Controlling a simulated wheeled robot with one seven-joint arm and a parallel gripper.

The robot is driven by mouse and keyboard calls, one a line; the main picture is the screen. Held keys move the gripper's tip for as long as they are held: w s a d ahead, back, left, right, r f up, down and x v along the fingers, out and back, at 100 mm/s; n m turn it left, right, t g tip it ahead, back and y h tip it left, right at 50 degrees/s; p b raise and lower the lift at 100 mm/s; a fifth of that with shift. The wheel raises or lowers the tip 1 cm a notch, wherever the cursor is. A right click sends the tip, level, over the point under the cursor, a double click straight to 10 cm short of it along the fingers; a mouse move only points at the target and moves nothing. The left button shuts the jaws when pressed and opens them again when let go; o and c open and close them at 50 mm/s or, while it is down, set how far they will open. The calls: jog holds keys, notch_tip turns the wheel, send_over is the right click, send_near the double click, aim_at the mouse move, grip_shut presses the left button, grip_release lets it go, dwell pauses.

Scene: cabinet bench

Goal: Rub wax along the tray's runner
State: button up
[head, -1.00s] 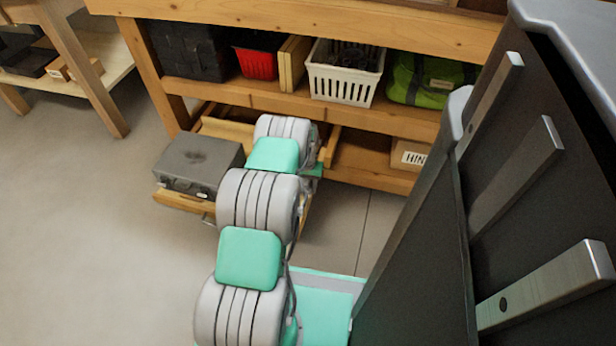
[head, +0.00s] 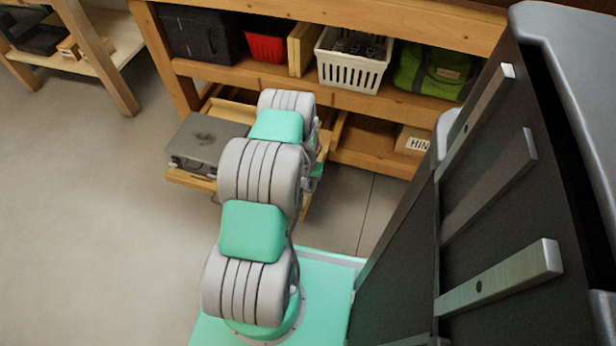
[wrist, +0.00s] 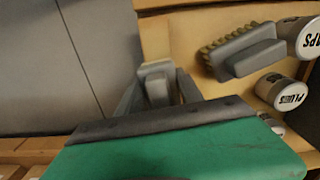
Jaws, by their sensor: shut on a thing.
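In the wrist view, my gripper (wrist: 158,92) is shut on a small pale block (wrist: 155,72), which looks like the wax. The block is beside the tray's long wooden side edge (wrist: 155,35); I cannot tell whether it touches the runner. The pulled-out wooden tray (wrist: 205,25) holds a brush (wrist: 240,50) and tins, one marked PLUGS (wrist: 289,94). In the head view, the tray (head: 190,180) sticks out below the bench with a grey metal case (head: 207,140) on it. My arm hides the gripper and block there.
The bench shelf (head: 290,77) above holds a black box (head: 205,35), a red bin (head: 271,42), a white basket (head: 352,60) and a green bag (head: 435,68). A dark cabinet with metal handles (head: 500,285) stands close on the right. The floor (head: 90,230) at left is clear.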

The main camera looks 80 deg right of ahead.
aim_at(300, 207)
jog(key=shift+w+a+p, duration=0.15)
jog(key=shift+a+p, duration=0.65)
jog(key=shift+a, duration=0.8)
jog(key=shift+a+f, duration=0.1)
jog(key=shift+a, duration=0.35)
jog(key=shift+w+a+p, duration=0.15)
jog(key=shift+a+p, duration=0.65)
jog(key=shift+a, duration=1.05)
jog(key=shift+d+r+p, duration=0.1)
jog(key=shift+r+p, duration=2.05)
jog(key=shift+r, duration=0.95)
jog(key=shift+r+p, duration=1.1)
jog(key=shift+r, duration=0.4)
